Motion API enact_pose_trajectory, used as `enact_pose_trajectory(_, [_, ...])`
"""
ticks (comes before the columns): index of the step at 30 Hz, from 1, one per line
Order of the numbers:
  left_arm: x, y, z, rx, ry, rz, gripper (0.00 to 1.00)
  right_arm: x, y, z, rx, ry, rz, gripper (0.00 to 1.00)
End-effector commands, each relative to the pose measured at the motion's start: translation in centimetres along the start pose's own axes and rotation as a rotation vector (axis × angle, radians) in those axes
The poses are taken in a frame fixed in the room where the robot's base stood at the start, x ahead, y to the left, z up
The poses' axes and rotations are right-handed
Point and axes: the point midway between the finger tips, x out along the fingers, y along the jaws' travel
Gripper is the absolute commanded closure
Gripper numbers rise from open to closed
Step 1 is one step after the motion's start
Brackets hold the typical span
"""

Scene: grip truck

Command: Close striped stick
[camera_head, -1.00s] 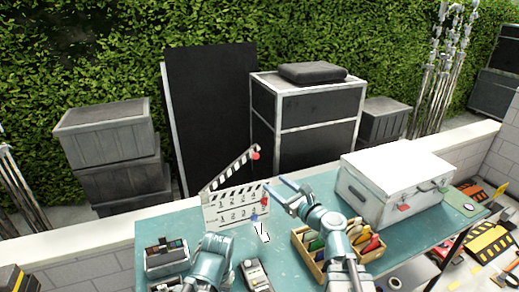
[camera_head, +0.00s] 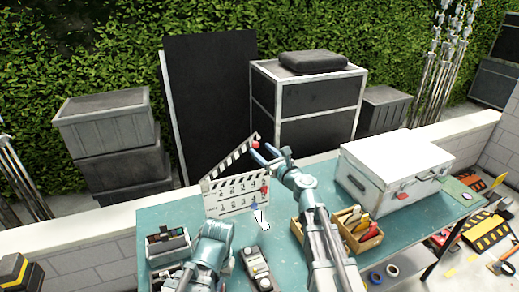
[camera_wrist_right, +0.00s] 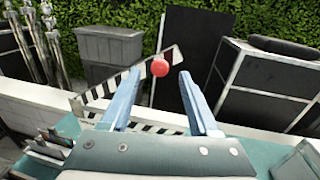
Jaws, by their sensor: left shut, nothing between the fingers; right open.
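A white clapperboard (camera_head: 232,204) stands on the teal table with its black-and-white striped stick (camera_head: 228,161) raised at a slant. A red ball (camera_head: 255,144) sits at the stick's upper end. My right gripper (camera_head: 264,150) is open and empty beside the ball. In the right wrist view the red ball (camera_wrist_right: 160,68) appears between the fingertips, and the striped stick (camera_wrist_right: 92,98) runs behind the left finger. I cannot tell the exact depth gap. My left gripper (camera_head: 214,236) is low in front of the board, shut and empty, its fingers largely hidden.
A white case (camera_head: 395,165) stands at the table's right. A wooden tool tray (camera_head: 345,240) lies partly behind my right arm. A grey device (camera_head: 256,268) and a dark box (camera_head: 168,245) are at the front.

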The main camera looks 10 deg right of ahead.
Motion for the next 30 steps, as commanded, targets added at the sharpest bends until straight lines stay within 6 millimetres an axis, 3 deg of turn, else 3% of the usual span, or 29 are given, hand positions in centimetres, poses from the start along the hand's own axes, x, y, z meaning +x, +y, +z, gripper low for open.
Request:
enact_pose_trajectory(6, [0.0, 0.0, 0.0, 0.000, 0.000, 0.000, 1.00, 1.9, 0.0, 0.0, 0.000, 0.000, 0.002, 0.39])
enact_pose_trajectory(17, [0.0, 0.0, 0.0, 0.000, 0.000, 0.000, 1.00, 2.1, 0.1, 0.0, 0.000, 0.000, 0.001, 0.39])
enact_pose_trajectory(27, [0.0, 0.0, 0.0, 0.000, 0.000, 0.000, 1.00, 2.1, 0.1, 0.0, 0.000, 0.000, 0.001, 1.00])
enact_pose_trajectory(30, [0.0, 0.0, 0.0, 0.000, 0.000, 0.000, 1.00, 2.1, 0.1, 0.0, 0.000, 0.000, 0.001, 1.00])
